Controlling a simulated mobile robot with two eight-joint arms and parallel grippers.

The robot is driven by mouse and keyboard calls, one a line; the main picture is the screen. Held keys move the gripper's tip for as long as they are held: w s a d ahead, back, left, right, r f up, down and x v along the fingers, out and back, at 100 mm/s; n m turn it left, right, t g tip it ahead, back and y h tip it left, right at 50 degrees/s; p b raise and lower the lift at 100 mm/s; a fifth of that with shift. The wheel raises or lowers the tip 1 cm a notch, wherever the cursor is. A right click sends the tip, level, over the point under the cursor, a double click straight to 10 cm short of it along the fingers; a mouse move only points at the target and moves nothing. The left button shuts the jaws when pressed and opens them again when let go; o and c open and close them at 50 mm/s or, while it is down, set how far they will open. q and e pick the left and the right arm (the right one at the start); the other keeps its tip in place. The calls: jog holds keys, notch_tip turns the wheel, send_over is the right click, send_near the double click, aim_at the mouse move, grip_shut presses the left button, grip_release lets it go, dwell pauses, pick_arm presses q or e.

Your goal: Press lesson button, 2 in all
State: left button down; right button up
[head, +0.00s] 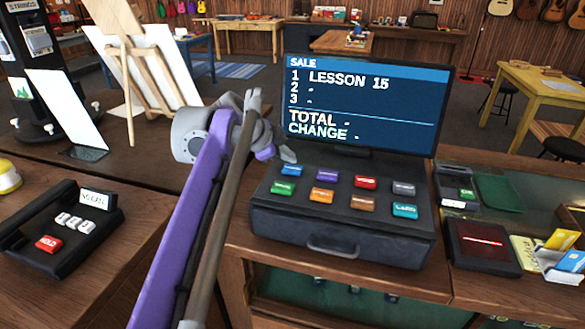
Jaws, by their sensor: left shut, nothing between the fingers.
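The cash register (330,242) stands on the counter with two rows of coloured buttons. The back row has a blue button (291,170), a purple button (327,175), a red button (365,182) and a grey one. The front row is green, orange, brown and teal. The labels are too small to read surely, so I cannot tell which is the lesson button. The screen (365,100) shows "SALE", line 1 "LESSON 15", with lines 2 and 3, total and change blank. My left gripper (287,154) is shut and empty, just behind and above the blue button. My right gripper is out of view.
A card terminal (455,188), a dark scanner box (483,247) and a card holder (562,262) stand right of the register. A wooden easel (133,60) is behind my left arm.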

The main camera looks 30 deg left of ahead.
pick_arm(q)
jog(key=shift+f, duration=0.15)
dwell(0.5)
jog(key=shift+f, duration=0.3)
jog(key=shift+f, duration=0.45)
dwell(0.6)
jog(key=shift+r, duration=0.1)
jog(key=shift+r+p, duration=0.8)
jog(key=shift+p, duration=0.4)
